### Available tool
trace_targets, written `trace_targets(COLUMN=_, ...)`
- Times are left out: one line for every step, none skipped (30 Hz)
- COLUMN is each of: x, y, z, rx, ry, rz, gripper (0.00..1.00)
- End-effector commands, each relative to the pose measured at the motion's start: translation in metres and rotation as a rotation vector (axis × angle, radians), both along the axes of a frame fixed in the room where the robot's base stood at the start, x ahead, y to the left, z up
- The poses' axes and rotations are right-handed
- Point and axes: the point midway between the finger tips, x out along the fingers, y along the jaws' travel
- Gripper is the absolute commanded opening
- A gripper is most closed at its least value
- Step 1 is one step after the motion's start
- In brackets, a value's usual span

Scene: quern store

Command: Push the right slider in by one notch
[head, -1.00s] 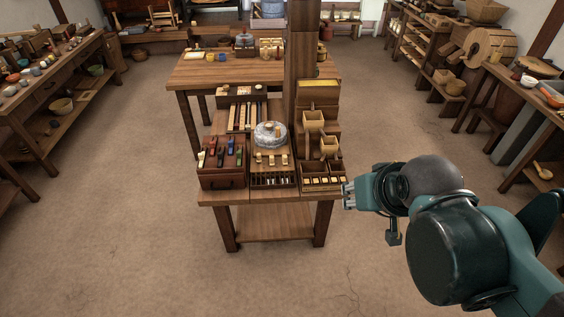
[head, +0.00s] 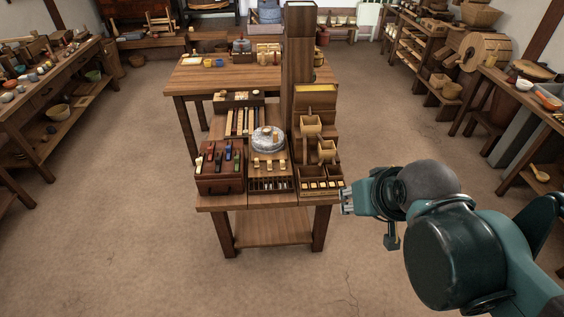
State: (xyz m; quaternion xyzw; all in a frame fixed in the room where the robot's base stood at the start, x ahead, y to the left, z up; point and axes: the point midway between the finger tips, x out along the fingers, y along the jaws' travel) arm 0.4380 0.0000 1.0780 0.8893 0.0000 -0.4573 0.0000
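A wooden bench unit (head: 222,203) stands in the middle of the head view. On it, a round grey millstone (head: 267,140) sits behind a row of small pale blocks (head: 269,163), which may be the sliders. The rightmost pale block (head: 282,162) is too small to read its notch position. My gripper (head: 346,201) is just off the bench's front right corner, pointing left, and seems apart from the pale blocks. Its fingers are too small to tell whether they are open or shut.
A dark red box with coloured levers (head: 219,184) stands at the left of the bench. Wooden hoppers (head: 310,125) and a tall post (head: 299,60) rise at the right. Small bins (head: 320,183) lie nearest my gripper. The floor in front is clear.

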Motion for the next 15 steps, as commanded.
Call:
trace_targets(x=0.0, y=0.0, z=0.0, rx=0.0, ry=0.0, rz=0.0, gripper=0.28)
trace_targets(x=0.0, y=0.0, z=0.0, rx=0.0, ry=0.0, rz=0.0, gripper=0.28)
trace_targets(x=0.0, y=0.0, z=0.0, rx=0.0, ry=0.0, rz=0.0, gripper=0.28)
trace_targets(x=0.001, y=0.0, z=0.0, rx=0.0, ry=0.001, rz=0.0, gripper=0.28)
trace_targets(x=0.001, y=0.0, z=0.001, rx=0.0, ry=0.002, rz=0.0, gripper=0.28)
trace_targets(x=0.002, y=0.0, z=0.001, rx=0.0, ry=0.003, rz=0.001, gripper=0.28)
trace_targets(x=0.003, y=0.001, z=0.002, rx=0.0, ry=0.004, rz=0.001, gripper=0.28)
trace_targets(x=0.005, y=0.001, z=0.003, rx=0.0, ry=0.006, rz=0.001, gripper=0.28)
trace_targets(x=0.007, y=0.001, z=0.004, rx=0.0, ry=0.008, rz=0.002, gripper=0.28)
trace_targets(x=0.009, y=0.001, z=0.005, rx=0.0, ry=0.01, rz=0.004, gripper=0.28)
trace_targets(x=0.011, y=0.002, z=0.006, rx=0.0, ry=0.013, rz=0.004, gripper=0.28)
trace_targets(x=0.014, y=0.002, z=0.008, rx=0.0, ry=0.017, rz=0.005, gripper=0.28)
trace_targets(x=0.017, y=0.002, z=0.009, rx=0.0, ry=0.02, rz=0.006, gripper=0.28)
trace_targets(x=0.02, y=0.003, z=0.011, rx=0.0, ry=0.024, rz=0.007, gripper=0.28)
trace_targets(x=0.025, y=0.003, z=0.012, rx=-0.001, ry=0.03, rz=0.008, gripper=0.28)
